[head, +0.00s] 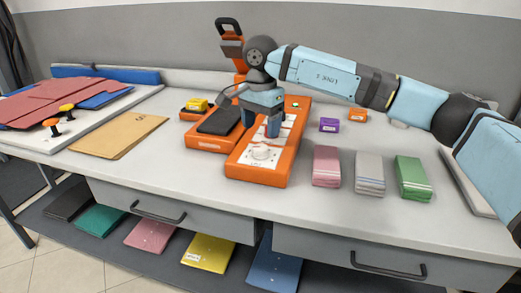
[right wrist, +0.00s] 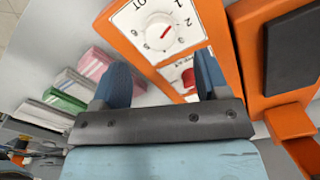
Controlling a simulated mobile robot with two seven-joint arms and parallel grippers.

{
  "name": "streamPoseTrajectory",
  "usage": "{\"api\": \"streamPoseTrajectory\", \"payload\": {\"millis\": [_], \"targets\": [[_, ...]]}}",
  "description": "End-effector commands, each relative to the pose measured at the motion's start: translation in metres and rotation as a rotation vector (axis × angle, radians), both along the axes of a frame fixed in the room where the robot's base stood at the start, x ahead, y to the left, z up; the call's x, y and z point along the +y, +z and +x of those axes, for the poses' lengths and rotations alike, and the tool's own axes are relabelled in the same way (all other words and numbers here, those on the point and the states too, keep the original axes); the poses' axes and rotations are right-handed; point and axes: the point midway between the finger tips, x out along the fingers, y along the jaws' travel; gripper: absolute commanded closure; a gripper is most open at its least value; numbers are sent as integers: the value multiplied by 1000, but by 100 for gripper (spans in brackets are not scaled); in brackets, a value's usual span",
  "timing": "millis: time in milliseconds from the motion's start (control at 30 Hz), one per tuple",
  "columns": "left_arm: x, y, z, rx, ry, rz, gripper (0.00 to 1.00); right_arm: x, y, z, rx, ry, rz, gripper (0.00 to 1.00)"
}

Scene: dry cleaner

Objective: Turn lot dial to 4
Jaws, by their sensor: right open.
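The lot dial is a white round knob (head: 262,152) on a white panel at the near end of an orange box (head: 258,175). In the right wrist view the knob (right wrist: 157,34) has a short red mark slanting to the upper right, towards the side with the printed 1 and 2; the 4 cannot be made out. My right gripper (head: 259,124) is open above the orange box, just behind the knob in the head view. Its blue fingers (right wrist: 162,78) are apart with nothing between them, and the knob lies beyond their tips. My left gripper is not in view.
A red button (right wrist: 189,77) sits on the box beside the dial. A dark pad on an orange stand (head: 220,119) is to the left. Pink (head: 326,168), grey (head: 369,174) and green (head: 412,178) stacks stand right. A brown envelope (head: 118,136) lies left.

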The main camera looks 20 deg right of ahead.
Motion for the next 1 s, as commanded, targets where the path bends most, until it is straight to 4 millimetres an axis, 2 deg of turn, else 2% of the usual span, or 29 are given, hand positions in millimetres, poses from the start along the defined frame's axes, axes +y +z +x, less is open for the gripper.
{"api": "streamPoseTrajectory", "payload": {"millis": [33, 100, 300, 467, 733, 767, 933, 967, 1000], "targets": [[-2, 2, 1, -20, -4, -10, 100, 0, -13, 0, 1, 0, 0, 32], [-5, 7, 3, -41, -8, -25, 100, 0, -27, 0, 2, 0, 1, 32], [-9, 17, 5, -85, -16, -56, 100, 0, -54, 0, 1, 0, 1, 32], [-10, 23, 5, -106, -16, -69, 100, 1, -62, 0, -1, 0, 3, 32], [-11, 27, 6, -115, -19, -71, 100, 1, -63, 0, -1, 0, 3, 32], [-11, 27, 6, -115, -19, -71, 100, 1, -63, 0, -1, 0, 3, 36], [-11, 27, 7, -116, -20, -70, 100, 1, -63, 0, -1, 0, 3, 75], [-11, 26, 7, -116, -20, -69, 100, 1, -63, 0, -1, 0, 3, 81], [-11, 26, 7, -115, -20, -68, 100, 1, -63, 0, -1, 0, 3, 80]]}}
